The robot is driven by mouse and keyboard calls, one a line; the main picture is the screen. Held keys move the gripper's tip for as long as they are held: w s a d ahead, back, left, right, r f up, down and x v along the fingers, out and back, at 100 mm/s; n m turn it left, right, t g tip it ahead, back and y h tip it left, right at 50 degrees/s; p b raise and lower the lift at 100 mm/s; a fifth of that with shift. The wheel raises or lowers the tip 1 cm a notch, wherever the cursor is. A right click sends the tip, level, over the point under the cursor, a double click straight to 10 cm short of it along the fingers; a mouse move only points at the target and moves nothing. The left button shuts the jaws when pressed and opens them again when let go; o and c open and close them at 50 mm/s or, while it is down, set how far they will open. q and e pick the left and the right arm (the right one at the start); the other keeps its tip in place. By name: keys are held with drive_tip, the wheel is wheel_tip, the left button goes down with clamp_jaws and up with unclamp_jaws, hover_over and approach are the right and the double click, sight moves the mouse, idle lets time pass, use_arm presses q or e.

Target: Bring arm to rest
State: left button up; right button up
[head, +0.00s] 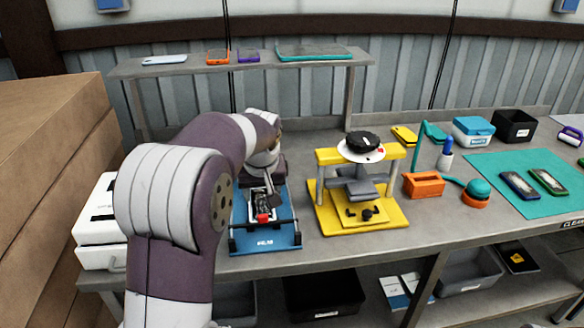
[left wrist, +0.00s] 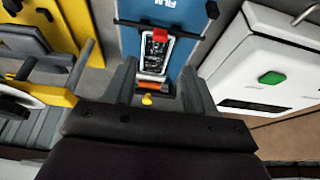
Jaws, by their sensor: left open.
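My left arm comes in from the left in the head view and reaches over the bench. My left gripper (head: 270,188) is above the blue fixture (head: 266,241), pointing down. In the left wrist view the gripper (left wrist: 157,88) has its fingers apart, with a dark device (left wrist: 155,50) in the blue fixture showing beyond the gap. A red block sits on the device's end, and an orange and a yellow part show between the fingers. I cannot tell whether the fingers touch anything. My right gripper is not in view.
A yellow press (head: 390,215) stands right of the blue fixture. A white box (head: 100,255) with a green button (left wrist: 272,78) is on the left. A raised shelf (head: 310,66) runs behind. Tall cartons (head: 50,170) stand at far left. A teal mat (head: 500,170) lies at right.

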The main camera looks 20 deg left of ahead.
use_arm(q)
drive_tip(key=s+d+f+m+g+h+p, duration=0.1)
drive_tip(key=s+d+f+m, duration=0.2)
drive_tip(key=s+d, duration=0.3)
drive_tip(key=s+d+f+m+g+h+p, duration=0.1)
drive_tip(key=s+d+f, duration=0.5)
drive_tip(key=s, duration=0.9)
drive_tip(key=d+m+p, duration=0.1)
drive_tip(key=m, duration=0.1)
drive_tip(key=shift+f+m, duration=0.3)
